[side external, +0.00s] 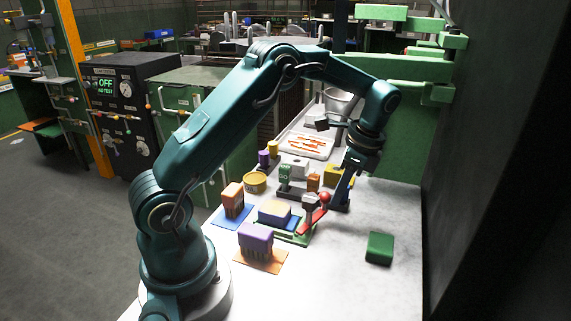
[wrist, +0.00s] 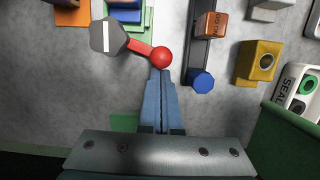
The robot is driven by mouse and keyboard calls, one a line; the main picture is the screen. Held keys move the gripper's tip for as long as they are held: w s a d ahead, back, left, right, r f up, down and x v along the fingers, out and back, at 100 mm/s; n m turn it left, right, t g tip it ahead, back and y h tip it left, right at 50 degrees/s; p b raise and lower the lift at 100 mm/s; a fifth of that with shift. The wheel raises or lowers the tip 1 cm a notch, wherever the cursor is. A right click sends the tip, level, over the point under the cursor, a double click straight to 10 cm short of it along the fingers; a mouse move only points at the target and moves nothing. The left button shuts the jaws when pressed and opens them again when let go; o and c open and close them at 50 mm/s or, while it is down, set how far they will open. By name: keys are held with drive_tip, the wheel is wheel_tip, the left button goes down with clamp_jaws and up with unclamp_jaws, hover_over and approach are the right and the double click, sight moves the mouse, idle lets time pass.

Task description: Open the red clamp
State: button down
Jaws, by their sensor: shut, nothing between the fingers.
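The red clamp shows as a red lever (side external: 312,218) with a red ball knob (side external: 325,197) at its end, by a green base (side external: 292,237). In the wrist view the red lever (wrist: 139,47) runs from a grey hexagonal head (wrist: 108,36) to the red ball (wrist: 162,57). My gripper (wrist: 160,73) is shut and empty, its blue fingertips together right beside the ball, at its near side. I cannot tell if they touch it. In the side view my gripper (side external: 338,198) is just right of the ball.
A green block (side external: 380,247) stands right. A dark rail (wrist: 201,45) carries an orange block and a blue cap.

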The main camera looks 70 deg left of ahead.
drive_tip(key=shift+v, duration=2.55)
drive_tip(key=shift+r, duration=0.1)
drive_tip(key=s+d+r+n+t, duration=0.2)
drive_tip(key=s+d+r+t, duration=0.3)
drive_tip(key=s+r, duration=0.45)
drive_tip(key=s+d+f+n+t+h, duration=0.2)
drive_tip(key=s+d+f+n, duration=0.2)
drive_tip(key=s+n, duration=0.3)
drive_tip(key=shift+s+f+t, duration=0.15)
drive_tip(key=shift+s+t, duration=0.15)
